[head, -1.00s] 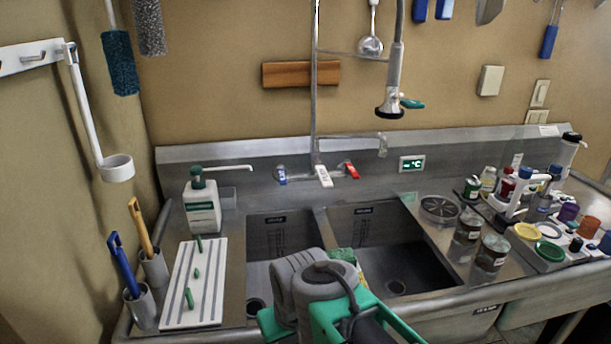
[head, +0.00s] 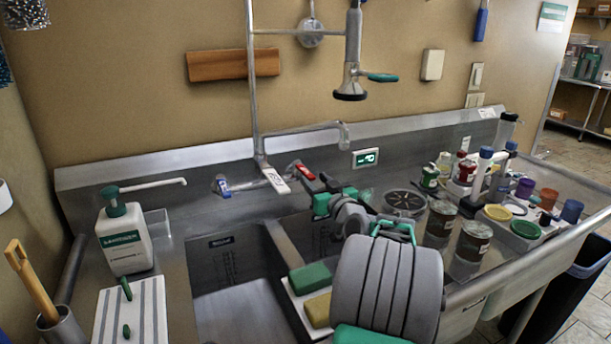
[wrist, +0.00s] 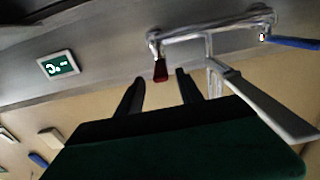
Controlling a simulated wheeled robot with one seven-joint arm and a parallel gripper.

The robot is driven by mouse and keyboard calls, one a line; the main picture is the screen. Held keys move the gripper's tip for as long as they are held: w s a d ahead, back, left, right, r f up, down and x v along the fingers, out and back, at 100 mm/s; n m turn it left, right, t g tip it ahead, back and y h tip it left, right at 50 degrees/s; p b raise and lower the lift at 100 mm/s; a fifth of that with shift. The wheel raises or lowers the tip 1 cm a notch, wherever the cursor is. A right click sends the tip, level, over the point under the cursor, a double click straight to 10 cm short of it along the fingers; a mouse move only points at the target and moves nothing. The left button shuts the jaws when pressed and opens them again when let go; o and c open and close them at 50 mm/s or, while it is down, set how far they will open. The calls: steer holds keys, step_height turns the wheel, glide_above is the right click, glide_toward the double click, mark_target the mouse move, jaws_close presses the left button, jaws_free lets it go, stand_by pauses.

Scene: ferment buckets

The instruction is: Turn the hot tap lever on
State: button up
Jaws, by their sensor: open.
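The hot tap lever with the red grip (head: 305,172) is at the right end of the wall faucet, above the sink. It also shows in the wrist view (wrist: 160,71), pointing toward me. My gripper (head: 319,183) is open, just right of and below the red lever in the head view. In the wrist view its two dark fingers (wrist: 159,76) stand apart, with the red grip appearing between their tips. I cannot tell whether the fingers reach around it. Nothing is held.
The white middle lever (head: 276,181) and blue lever (head: 223,187) are on the same faucet. The spout (head: 310,128) and spray head (head: 351,85) hang above. A soap bottle (head: 122,238) stands left; jars (head: 472,241) stand right.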

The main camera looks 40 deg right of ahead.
mark_target(308, 173)
steer(key=x, duration=0.5)
steer(key=shift+p, duration=0.3)
steer(key=shift+a, duration=0.1)
steer(key=shift+c, duration=0.3)
jaws_close()
stand_by(0.6)
